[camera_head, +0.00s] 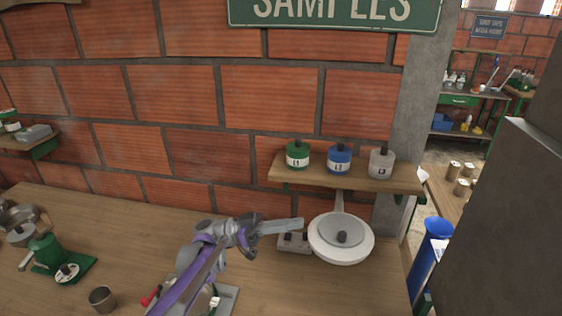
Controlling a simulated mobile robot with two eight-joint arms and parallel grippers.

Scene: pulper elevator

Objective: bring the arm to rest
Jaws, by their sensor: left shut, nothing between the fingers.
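My left arm comes in from the bottom and reaches up and to the right over the wooden table. My left gripper (290,225) is shut and empty. Its fingers point right, above a small grey block (294,242) and just left of a white round dish on a stand (341,240). I cannot tell whether the fingers touch either one. The arm hides part of a grey plate (228,298) on the table. My right gripper does not show.
A wall shelf (400,182) holds green (297,155), blue (339,159) and clear (381,163) jars above the dish. A green hand device (46,251), a metal cup (102,299) and a bowl stand at left. The table's middle (130,240) is clear. A grey block rises at right.

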